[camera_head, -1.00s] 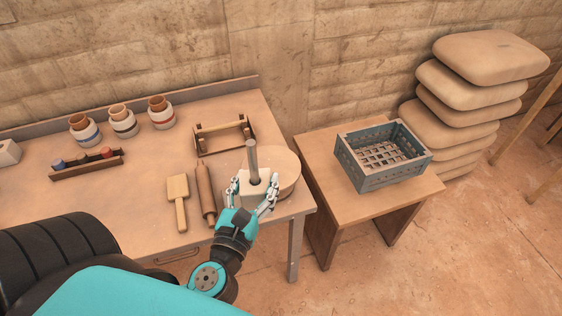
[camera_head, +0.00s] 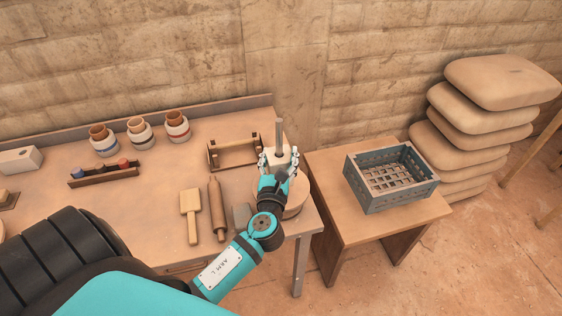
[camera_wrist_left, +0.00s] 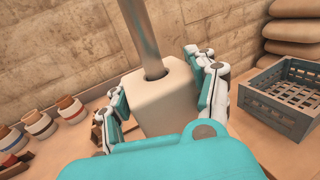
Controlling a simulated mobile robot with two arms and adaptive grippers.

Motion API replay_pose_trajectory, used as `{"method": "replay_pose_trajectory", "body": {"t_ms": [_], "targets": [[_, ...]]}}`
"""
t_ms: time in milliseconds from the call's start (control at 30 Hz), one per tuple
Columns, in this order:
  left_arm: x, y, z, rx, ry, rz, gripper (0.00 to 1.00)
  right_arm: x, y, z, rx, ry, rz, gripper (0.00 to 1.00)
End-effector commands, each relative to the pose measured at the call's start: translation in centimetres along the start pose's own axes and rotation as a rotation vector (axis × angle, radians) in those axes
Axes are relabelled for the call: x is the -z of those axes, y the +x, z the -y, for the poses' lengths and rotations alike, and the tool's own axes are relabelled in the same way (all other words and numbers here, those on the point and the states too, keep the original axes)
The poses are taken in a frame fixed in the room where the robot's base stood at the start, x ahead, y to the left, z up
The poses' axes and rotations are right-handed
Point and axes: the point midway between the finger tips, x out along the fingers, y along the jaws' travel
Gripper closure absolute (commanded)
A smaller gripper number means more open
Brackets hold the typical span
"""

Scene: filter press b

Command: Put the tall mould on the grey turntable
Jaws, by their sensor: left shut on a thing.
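The tall mould (camera_wrist_left: 163,98) is a cream block with a grey rod rising from a hole in its top. It looks upright in the left wrist view, and its rod (camera_head: 279,133) shows in the head view. My left gripper (camera_head: 279,163) is shut on the block, one finger on each side. The turntable (camera_head: 298,207) is a round, pale disc near the bench's right end, partly hidden by my gripper and arm. The mould is over or just behind it; its underside is hidden, so I cannot tell whether they touch. My right gripper is out of view.
A paddle (camera_head: 191,214), a rolling pin (camera_head: 217,208) and a small grey block (camera_head: 242,214) lie left of my arm. A wooden rack (camera_head: 233,152) stands behind. Several jars (camera_head: 140,132) line the back. A blue-grey crate (camera_head: 391,202) sits on the right table (camera_head: 335,170).

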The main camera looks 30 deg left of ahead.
Motion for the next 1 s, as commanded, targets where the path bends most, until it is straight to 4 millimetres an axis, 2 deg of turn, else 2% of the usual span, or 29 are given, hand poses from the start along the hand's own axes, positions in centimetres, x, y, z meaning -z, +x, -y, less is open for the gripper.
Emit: {"method": "replay_pose_trajectory", "body": {"t_ms": [133,400,800,833,1000], "targets": [[0.1,0.9,0.3,0.0,-0.001,0.002,0.91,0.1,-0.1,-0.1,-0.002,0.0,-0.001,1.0],[3.4,0.9,0.3,0.0,0.0,0.001,0.91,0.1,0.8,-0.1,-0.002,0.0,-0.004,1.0],[3.9,0.9,0.3,0.0,0.0,0.002,0.91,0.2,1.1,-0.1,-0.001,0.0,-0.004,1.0],[4.0,0.8,0.3,0.0,0.0,-0.002,0.4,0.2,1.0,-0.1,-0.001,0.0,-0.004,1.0],[3.9,0.8,0.3,0.0,0.0,-0.002,0.18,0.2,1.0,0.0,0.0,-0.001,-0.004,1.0]]}}
